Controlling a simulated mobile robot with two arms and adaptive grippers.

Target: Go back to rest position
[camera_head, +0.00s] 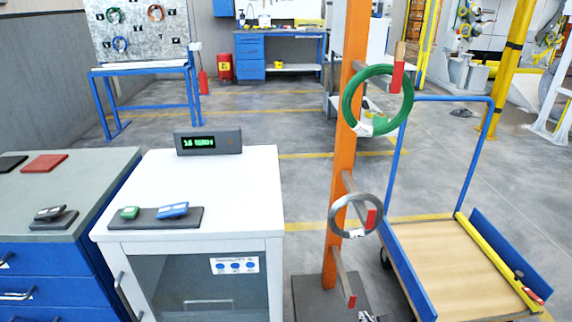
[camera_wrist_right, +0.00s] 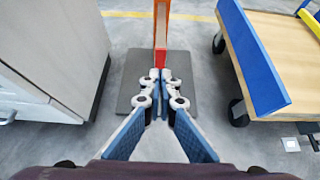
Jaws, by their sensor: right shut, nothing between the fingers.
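My right gripper (camera_wrist_right: 163,78) is shut and empty in the right wrist view, its fingertips meeting in front of the foot of the orange post (camera_wrist_right: 161,25). In the head view only a small tip of the right gripper (camera_head: 368,316) shows at the bottom edge, just right of the post's base. The orange post (camera_head: 341,150) stands upright with a green coil (camera_head: 348,103) on its upper peg and a grey coil (camera_head: 333,216) on a lower peg. My left gripper is not in view.
A white cabinet (camera_head: 255,170) with a display (camera_head: 208,142) stands left of the post, beside a blue drawer unit (camera_head: 50,285). A cart (camera_head: 455,260) with a wooden deck stands close on the right. Open floor (camera_head: 250,115) lies behind.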

